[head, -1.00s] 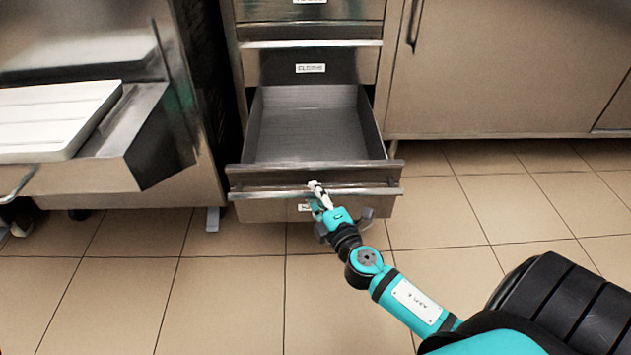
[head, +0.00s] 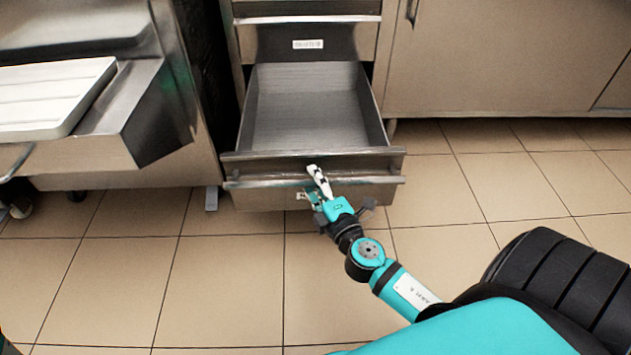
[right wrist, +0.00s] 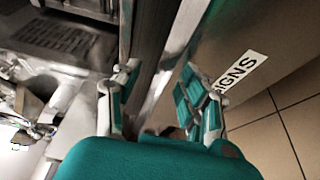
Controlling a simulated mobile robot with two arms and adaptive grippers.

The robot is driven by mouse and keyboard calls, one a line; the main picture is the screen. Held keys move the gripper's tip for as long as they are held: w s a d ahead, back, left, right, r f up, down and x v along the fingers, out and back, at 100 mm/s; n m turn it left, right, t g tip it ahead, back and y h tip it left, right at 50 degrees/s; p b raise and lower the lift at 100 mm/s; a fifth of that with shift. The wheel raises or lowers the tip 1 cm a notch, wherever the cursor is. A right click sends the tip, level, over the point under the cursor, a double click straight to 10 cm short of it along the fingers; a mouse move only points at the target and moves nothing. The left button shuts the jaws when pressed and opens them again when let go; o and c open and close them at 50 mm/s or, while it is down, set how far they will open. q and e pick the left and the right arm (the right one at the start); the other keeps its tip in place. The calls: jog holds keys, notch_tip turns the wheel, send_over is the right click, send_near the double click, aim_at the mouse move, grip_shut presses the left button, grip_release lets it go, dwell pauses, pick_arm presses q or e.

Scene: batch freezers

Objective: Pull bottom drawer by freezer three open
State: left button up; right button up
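The bottom drawer (head: 238,198) is a steel drawer below the stacked freezer drawers. It is pulled far out, and its empty grey inside shows in the head view. Its bar handle (head: 370,181) runs across the front; it also shows in the right wrist view (right wrist: 186,30). My right gripper (head: 315,184) is at the middle of this handle. In the right wrist view, its two fingers (right wrist: 158,98) stand apart on either side of the bar, with a gap visible. A "SIGNS" label (right wrist: 240,72) is on the drawer front. My left gripper is out of view.
A closed drawer with a label (head: 308,44) is above the open one. A steel unit with a white ribbed tray (head: 50,95) stands at left. A steel cabinet (head: 500,60) stands at right. The tiled floor (head: 225,285) before the drawer is clear.

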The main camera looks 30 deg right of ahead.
jog(key=s+a, duration=0.2)
jog(key=s, duration=1)
jog(key=shift+w, duration=0.1)
dwell(0.4)
